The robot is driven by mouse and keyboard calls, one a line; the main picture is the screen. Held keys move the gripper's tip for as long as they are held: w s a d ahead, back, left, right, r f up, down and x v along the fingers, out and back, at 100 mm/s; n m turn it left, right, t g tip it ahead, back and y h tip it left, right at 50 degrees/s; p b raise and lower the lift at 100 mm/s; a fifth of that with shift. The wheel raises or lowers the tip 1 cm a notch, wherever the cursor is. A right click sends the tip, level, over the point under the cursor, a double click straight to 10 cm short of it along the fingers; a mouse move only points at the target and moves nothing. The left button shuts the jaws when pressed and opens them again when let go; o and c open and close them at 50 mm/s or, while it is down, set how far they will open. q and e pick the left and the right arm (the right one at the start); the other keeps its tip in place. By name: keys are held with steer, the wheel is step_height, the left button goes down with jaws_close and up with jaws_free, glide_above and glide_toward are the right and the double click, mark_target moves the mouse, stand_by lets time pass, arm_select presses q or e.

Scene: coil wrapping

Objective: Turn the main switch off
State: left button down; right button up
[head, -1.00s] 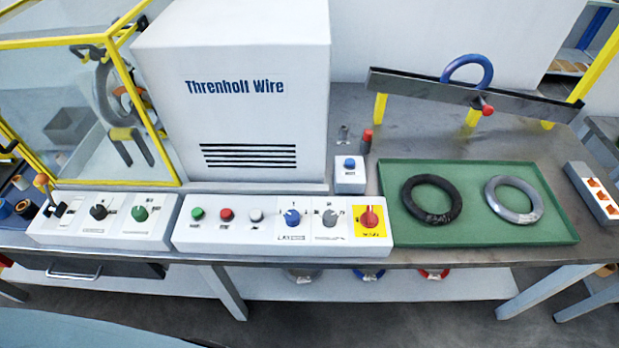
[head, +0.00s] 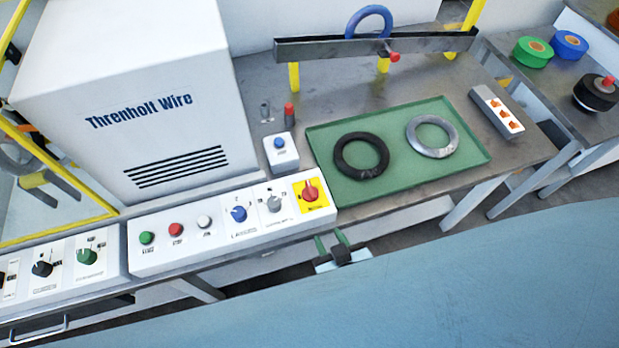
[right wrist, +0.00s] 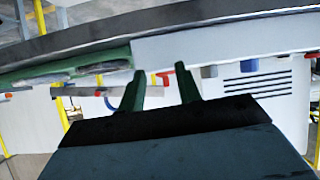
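The main switch (head: 311,190) is a red rotary knob on a yellow plate at the right end of the white control panel (head: 150,262). Its red handle looks roughly upright in the head view. My right gripper (head: 333,242) is below and in front of the panel's right end, apart from the switch. In the right wrist view its two dark green fingers (right wrist: 163,82) stand apart with nothing held. A small red knob with some yellow, seemingly the main switch (right wrist: 164,76), shows between the fingertips. My left gripper is not in view.
Left of the switch are a grey selector (head: 274,203), a blue selector (head: 239,214) and several buttons. A small box with a blue button (head: 281,152) stands behind. A green tray (head: 470,160) with a black and a silver coil lies to the right. The panel's front is clear.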

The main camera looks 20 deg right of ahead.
steer(key=t, duration=0.2)
glide_toward(310, 187)
steer(key=shift+m, duration=0.4)
steer(key=p+x, duration=0.1)
steer(key=x, duration=0.9)
steer(key=shift+w+p, duration=0.1)
steer(key=shift+p, duration=0.3)
jaws_close()
